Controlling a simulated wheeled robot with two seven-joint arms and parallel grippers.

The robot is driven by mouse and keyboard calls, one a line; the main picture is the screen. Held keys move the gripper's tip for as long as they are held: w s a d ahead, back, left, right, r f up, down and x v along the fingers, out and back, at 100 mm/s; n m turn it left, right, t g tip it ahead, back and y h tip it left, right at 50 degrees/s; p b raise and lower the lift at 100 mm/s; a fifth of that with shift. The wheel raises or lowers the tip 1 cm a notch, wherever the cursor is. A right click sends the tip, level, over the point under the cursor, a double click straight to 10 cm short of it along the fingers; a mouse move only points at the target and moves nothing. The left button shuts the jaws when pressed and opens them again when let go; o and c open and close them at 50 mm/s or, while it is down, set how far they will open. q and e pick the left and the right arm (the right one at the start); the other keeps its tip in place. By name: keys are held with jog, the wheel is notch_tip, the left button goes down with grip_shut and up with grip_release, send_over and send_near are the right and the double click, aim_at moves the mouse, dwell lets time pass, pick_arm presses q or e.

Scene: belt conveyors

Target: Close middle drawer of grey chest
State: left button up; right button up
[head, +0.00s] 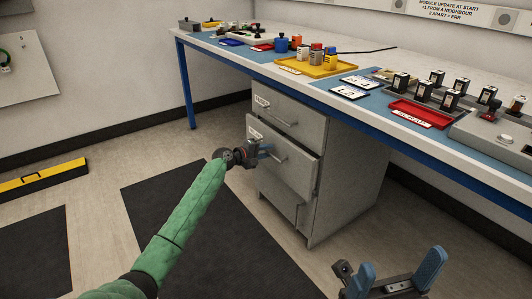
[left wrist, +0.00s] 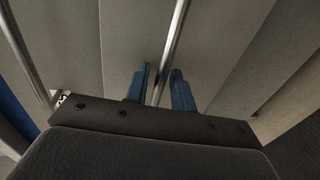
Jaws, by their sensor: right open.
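The grey chest (head: 345,190) stands under the workbench. Its middle drawer (head: 296,172) stands out a little from the chest front, so it is partly open. The top drawer (head: 297,123) and the bottom drawer (head: 275,205) look shut. My left gripper (head: 266,151) is at the middle drawer's bar handle (head: 280,158). In the left wrist view the handle bar (left wrist: 174,40) runs between the two close-set blue fingers (left wrist: 160,85); whether they press on it I cannot tell. My right gripper (head: 398,275) is open and empty at the lower right, apart from the chest.
The workbench (head: 235,53) has a blue edge and legs; on it are a red tray (head: 420,115), a yellow tray (head: 310,69) and several small devices. Dark mats (head: 200,240) lie on the floor before the chest. A yellow-and-black bar (head: 40,178) lies at the left.

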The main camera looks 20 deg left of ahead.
pick_arm(q)
grip_shut()
jog(key=x, duration=0.3)
jog(key=shift+w+d+r, duration=0.25)
jog(key=shift+w+r, duration=0.1)
grip_release()
jog(key=shift+d, duration=0.1)
jog(key=shift+w, duration=0.1)
